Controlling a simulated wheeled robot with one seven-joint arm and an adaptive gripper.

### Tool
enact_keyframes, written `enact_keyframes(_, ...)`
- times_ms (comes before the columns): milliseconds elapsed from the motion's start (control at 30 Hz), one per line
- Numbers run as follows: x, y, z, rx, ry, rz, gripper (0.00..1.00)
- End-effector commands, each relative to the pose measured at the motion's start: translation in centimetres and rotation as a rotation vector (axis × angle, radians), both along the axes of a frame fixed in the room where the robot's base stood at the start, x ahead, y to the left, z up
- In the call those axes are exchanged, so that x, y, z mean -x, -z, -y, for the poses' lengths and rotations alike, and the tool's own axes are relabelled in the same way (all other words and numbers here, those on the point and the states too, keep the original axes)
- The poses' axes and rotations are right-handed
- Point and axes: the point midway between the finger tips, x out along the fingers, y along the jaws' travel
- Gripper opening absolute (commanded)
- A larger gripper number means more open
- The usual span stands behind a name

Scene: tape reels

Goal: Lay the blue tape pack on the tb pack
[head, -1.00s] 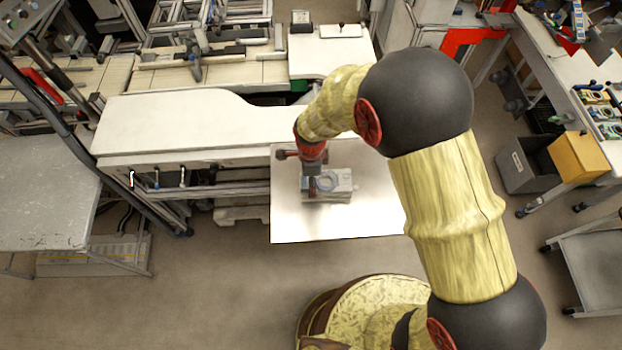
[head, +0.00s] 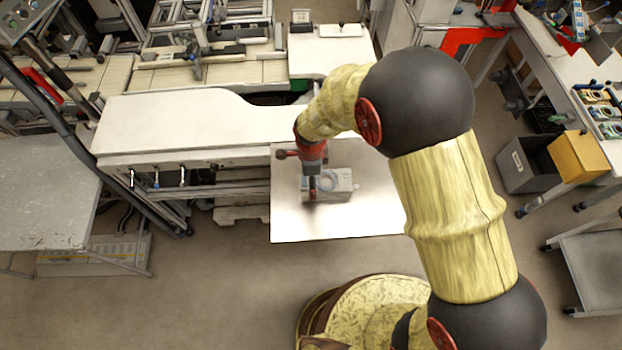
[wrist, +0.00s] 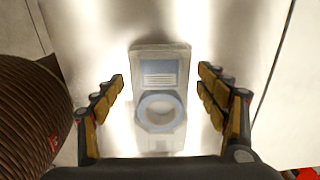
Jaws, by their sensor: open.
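The blue tape pack (head: 328,181) has a pale blue panel and a blue ring. It lies on top of a pale grey block, which seems to be the tb pack (head: 343,195); where one ends and the other begins is hard to tell. In the wrist view the blue tape pack (wrist: 160,76) lies flat, face up and centred, with its ring nearer my gripper. My gripper (wrist: 163,86) is open, with one finger on each side of the pack and a visible gap to both. In the head view my gripper (head: 312,190) hangs at the pack's left part and hides some of it.
The packs rest on a pale square table (head: 300,225), with bare surface around them. A long white bench (head: 190,120) adjoins at the back left. A grey bin (head: 523,165) and a yellow box (head: 580,157) stand at the right, well apart from the table.

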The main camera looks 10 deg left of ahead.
Motion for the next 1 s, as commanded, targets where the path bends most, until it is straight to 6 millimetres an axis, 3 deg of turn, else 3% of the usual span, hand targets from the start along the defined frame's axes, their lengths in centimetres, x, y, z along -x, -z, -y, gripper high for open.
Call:
enact_keyframes(600,-0.1,-10.7,0.0,-0.001,0.0,0.002,0.73)
enact_keyframes(1000,0.0,-12.1,0.0,-0.001,-0.001,0.002,0.73)
